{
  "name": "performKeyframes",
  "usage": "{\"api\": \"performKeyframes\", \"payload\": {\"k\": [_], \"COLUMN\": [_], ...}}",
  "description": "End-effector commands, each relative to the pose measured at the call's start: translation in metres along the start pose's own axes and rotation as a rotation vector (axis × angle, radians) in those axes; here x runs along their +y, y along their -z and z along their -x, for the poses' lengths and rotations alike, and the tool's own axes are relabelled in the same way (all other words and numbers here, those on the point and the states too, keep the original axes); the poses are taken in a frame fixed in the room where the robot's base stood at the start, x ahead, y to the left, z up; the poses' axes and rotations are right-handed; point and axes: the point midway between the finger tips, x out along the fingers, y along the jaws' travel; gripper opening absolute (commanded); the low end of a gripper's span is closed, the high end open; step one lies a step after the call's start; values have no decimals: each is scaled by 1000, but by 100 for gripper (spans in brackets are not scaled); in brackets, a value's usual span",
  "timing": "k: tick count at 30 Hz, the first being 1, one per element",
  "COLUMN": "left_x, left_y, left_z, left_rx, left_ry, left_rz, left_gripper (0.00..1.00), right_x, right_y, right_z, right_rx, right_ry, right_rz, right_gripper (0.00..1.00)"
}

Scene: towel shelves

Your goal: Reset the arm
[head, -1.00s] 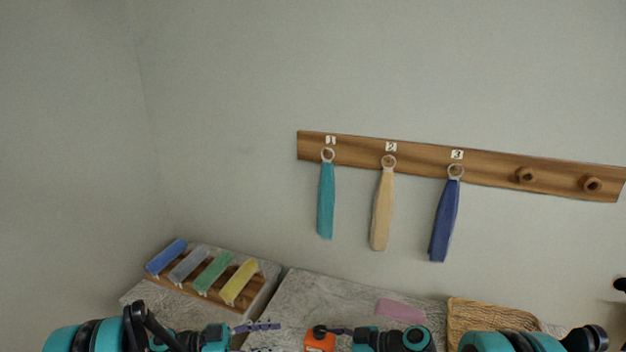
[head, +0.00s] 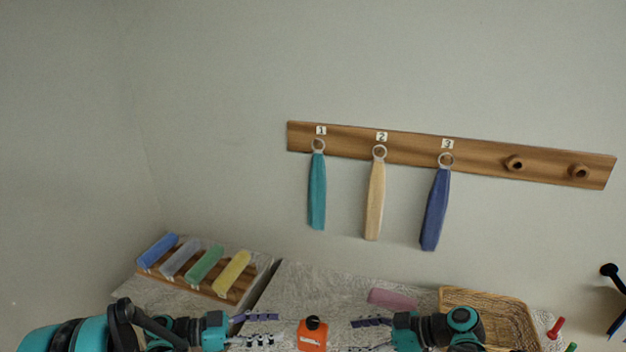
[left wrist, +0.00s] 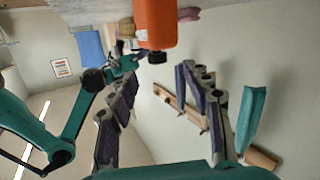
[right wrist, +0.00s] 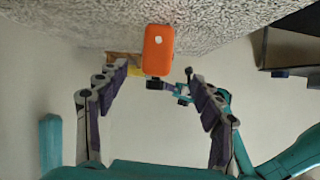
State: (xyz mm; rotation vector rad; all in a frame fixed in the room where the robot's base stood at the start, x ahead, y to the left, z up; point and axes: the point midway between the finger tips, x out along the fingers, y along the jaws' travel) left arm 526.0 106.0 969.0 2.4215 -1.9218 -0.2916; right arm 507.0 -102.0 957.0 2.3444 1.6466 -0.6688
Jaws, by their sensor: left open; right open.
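My left gripper (head: 262,327) is open and empty low in the head view, its fingers pointing right. My right gripper (head: 362,333) is open and empty across from it, its fingers pointing left. An orange block-like object with a dark knob (head: 312,335) stands on the counter between the two grippers, apart from both. The orange object also shows at the top of the left wrist view (left wrist: 155,22) and in the right wrist view (right wrist: 158,50), beyond the open fingers.
A wooden peg rail (head: 480,166) on the wall holds teal, beige and blue towels on numbered pegs; two pegs at right are bare. A rack (head: 222,290) with several rolled towels stands at left. A pink cloth (head: 392,299) and wicker basket (head: 490,305) lie right.

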Motion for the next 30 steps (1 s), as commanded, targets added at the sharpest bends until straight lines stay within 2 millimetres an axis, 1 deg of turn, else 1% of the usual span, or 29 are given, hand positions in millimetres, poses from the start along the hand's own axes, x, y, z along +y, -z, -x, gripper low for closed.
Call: {"api": "performKeyframes", "payload": {"k": [1,5,8,11,14,17,21,25,27,30], "left_x": [7,24,40,59,79,99,123,138,143,147], "left_y": [6,8,6,0,-7,-14,-22,-26,-27,-27], "left_z": [-7,-17,-16,-9,5,25,57,84,94,104], "left_rx": [-57,-237,-362,-469,-555,-614,-651,-642,-628,-612], "left_ry": [22,133,248,381,529,688,910,1077,1140,1198], "left_rz": [62,258,385,488,565,614,637,623,610,594], "left_gripper": [50,50,50,50,50,50,50,50,50,50], "right_x": [-9,-28,-43,-57,-71,-84,-100,-109,-112,-114], "right_y": [3,1,-4,-10,-18,-26,-37,-45,-47,-49], "right_z": [0,6,15,26,40,56,79,98,105,112], "right_rx": [-42,-175,-263,-333,-384,-415,-421,-396,-379,-359], "right_ry": [-16,-105,-194,-297,-412,-535,-708,-840,-891,-938], "right_rz": [-48,-215,-331,-432,-519,-591,-665,-706,-718,-728], "right_gripper": [67,67,67,67,67,67,67,67,67,67]}}
